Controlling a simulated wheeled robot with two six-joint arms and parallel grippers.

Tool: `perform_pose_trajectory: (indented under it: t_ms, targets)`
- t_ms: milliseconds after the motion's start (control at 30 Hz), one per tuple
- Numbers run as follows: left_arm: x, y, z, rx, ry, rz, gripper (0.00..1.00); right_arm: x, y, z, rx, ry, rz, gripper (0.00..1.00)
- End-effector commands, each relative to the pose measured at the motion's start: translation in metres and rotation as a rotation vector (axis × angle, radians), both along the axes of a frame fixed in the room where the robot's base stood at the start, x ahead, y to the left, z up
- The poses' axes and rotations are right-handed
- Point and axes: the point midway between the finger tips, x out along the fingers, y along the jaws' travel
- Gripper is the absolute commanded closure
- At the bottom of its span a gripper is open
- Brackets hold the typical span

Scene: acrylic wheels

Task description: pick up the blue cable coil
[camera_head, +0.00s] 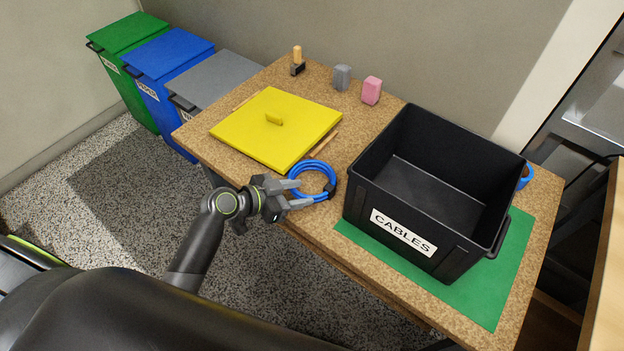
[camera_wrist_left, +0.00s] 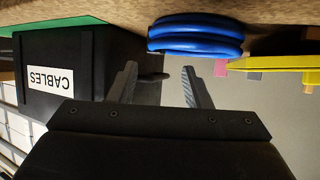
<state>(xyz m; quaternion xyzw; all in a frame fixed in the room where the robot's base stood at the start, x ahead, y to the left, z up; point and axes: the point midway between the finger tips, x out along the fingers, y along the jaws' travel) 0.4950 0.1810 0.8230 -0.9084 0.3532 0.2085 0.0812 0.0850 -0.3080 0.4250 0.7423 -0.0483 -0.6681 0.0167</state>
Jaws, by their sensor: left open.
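The blue cable coil (camera_head: 316,164) lies on the brown speckled table near its front edge, left of the black bin, with a dark tie on its right side. My left gripper (camera_head: 306,193) is at the coil's near left side, its fingers pointing toward it. In the upside-down left wrist view the coil (camera_wrist_left: 195,35) shows as stacked blue loops just beyond the open fingers (camera_wrist_left: 159,72), off to the right, with nothing between the fingers. Whether a finger touches the coil cannot be told. My right gripper is not in view.
A black bin labelled CABLES (camera_head: 403,232) stands on a green mat (camera_head: 487,301) close right of the coil. A yellow lid (camera_head: 250,122) lies behind left. Grey (camera_head: 342,77) and pink (camera_head: 371,91) blocks stand at the back. Another blue item (camera_head: 526,177) is partly hidden behind the bin.

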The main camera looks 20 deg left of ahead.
Motion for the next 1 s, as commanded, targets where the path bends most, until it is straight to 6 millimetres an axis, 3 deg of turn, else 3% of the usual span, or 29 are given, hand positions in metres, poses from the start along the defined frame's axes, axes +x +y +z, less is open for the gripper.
perform_pose_trajectory:
  t_ms: [500, 867, 1000]
  targets:
    - [0.030, -0.029, -0.022, -0.002, 0.001, 0.000, 0.56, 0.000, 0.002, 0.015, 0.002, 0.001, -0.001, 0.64]
    - [0.034, -0.033, -0.026, -0.001, 0.000, 0.001, 0.56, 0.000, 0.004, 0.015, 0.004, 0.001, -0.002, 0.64]
    - [0.034, -0.033, -0.026, -0.001, 0.000, 0.000, 0.73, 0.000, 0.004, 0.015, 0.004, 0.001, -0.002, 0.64]
